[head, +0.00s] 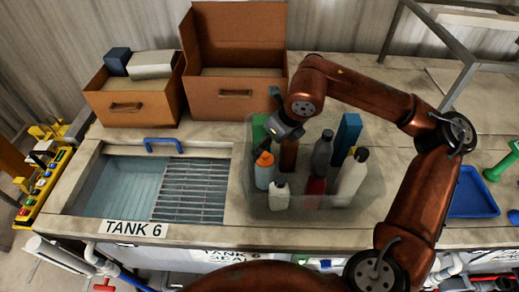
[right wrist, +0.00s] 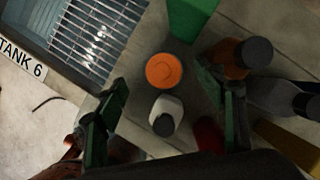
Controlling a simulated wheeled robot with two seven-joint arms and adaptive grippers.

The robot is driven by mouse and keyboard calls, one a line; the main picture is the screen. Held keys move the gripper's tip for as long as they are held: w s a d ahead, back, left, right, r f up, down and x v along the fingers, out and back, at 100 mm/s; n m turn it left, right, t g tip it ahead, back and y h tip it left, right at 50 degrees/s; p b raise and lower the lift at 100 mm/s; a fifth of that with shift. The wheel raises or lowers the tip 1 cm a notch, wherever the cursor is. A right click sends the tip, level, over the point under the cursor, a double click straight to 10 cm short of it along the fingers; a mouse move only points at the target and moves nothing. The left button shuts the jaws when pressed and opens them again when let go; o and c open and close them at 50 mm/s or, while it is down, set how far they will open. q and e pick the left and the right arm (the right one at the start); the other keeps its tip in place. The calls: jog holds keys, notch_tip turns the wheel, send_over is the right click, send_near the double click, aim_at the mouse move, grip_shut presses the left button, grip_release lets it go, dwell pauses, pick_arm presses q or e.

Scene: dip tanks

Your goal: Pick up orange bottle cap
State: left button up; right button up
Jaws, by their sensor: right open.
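The orange bottle cap (head: 264,159) tops a light-coloured bottle (head: 264,177) at the left side of a clear bin on the counter. In the right wrist view the orange cap (right wrist: 163,71) is seen from above, between and beyond the two green fingers. My right gripper (right wrist: 168,108) is open and empty. In the head view my right gripper (head: 268,138) is above and close to the orange cap, and its fingertips are partly hidden. My left gripper is not in view.
A small white bottle (head: 279,196) stands right beside the orange-capped one. A clear bin (head: 348,208) also holds a red bottle (head: 315,191), a white bottle (head: 351,178) and a grey bottle (head: 323,152). Tank 6 (head: 190,232) lies left. Cardboard boxes (head: 236,105) stand behind.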

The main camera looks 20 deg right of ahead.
aim_at(266, 154)
jog(key=shift+a+f, duration=0.1)
jog(key=shift+f, duration=0.7)
jog(key=p+x, duration=0.1)
jog(key=x, duration=0.3)
jog(key=shift+f+p, duration=0.25)
jog(key=shift+p, duration=0.1)
jog(key=shift+w+f, duration=0.1)
jog(key=shift+f, duration=0.3)
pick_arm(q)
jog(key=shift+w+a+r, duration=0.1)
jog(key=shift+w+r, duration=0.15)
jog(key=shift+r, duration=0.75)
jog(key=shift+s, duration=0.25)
pick_arm(e)
jog(key=c, duration=0.9)
jog(key=shift+r, duration=0.1)
jog(key=shift+c, duration=0.2)
